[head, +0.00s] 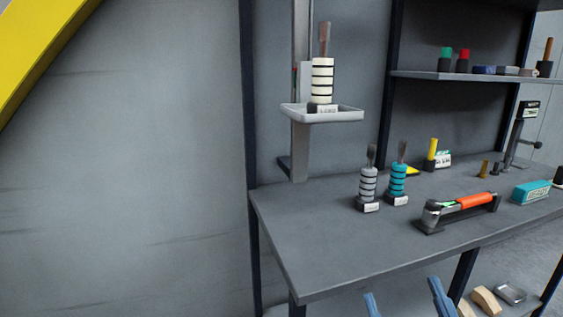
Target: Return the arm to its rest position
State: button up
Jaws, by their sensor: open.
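My gripper (405,303) shows only as two blue fingertips at the bottom edge, in front of and below the workbench (320,250) front edge. The fingers are apart, with nothing seen between them. The rest of the arm is out of view. A white black-banded cylinder (322,80) stands upright on a small tray (349,116) fixed to a vertical post. A grey banded cylinder (368,185) and a teal banded cylinder (398,180) stand upright on the bench, each with a label at its base.
An orange-handled tool (477,201) lies in a holder on the bench, with a teal box (530,192) to its right. A shelf (430,76) carries small items. Wooden blocks (486,300) lie below the bench.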

jog(key=s+d+f+m+g+h, duration=0.1)
jog(key=s+d+f+m+g, duration=0.1)
jog(key=s, duration=0.8)
jog(key=s+d+f+m+g+h, duration=0.2)
jog(key=s+f+m+g, duration=0.1)
jog(key=s, duration=0.7)
jog(key=s+d+f+m+g+h, duration=0.1)
jog(key=s+f+g, duration=0.3)
jog(key=s, duration=0.7)
jog(key=shift+d+f+m+h, duration=0.3)
jog(key=shift+d+f+m, duration=0.1)
jog(key=shift+f+m, duration=0.45)
